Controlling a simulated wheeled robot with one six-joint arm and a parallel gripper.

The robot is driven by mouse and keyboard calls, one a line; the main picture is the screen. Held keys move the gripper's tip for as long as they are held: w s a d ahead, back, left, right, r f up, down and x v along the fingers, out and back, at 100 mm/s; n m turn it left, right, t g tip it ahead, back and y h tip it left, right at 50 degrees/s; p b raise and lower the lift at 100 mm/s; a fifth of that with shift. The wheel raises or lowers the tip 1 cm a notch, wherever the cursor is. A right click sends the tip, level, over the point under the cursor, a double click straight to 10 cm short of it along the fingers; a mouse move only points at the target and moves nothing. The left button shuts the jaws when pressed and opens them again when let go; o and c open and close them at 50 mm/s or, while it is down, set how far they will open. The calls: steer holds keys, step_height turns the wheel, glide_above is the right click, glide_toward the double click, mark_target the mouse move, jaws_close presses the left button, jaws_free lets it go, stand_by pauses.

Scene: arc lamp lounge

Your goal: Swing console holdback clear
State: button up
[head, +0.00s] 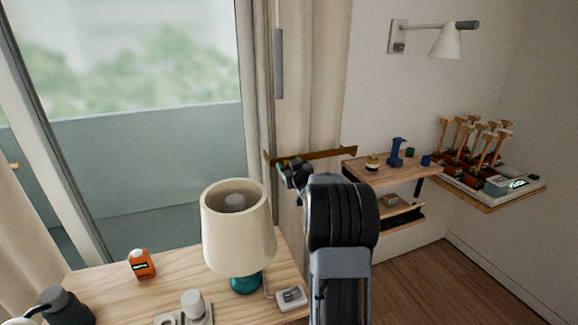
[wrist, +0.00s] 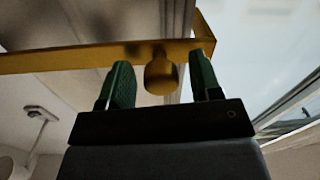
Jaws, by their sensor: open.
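The console holdback (head: 325,155) is a brass bar in front of the cream curtain, between the window and the wall shelves. Its left end is bent. In the wrist view the brass bar (wrist: 70,58) runs across the upper part, and a rounded brass knob (wrist: 161,76) hangs from it. My gripper (wrist: 160,62) is open, with one green finger on each side of the knob. I see a gap between the knob and each finger. In the head view my gripper (head: 291,168) is at the bar's left part, and my arm hides some of the area below.
A wooden console (head: 105,285) bears a lamp (head: 238,228), an orange device (head: 141,264) and a small switch box (head: 291,297). A wooden shelf (head: 350,170) with small items is right of the bar. A wall lamp (head: 445,42) is above. Floor at right is clear.

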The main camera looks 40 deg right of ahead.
steer(key=shift+w, duration=0.1)
jaws_close()
stand_by(0.6)
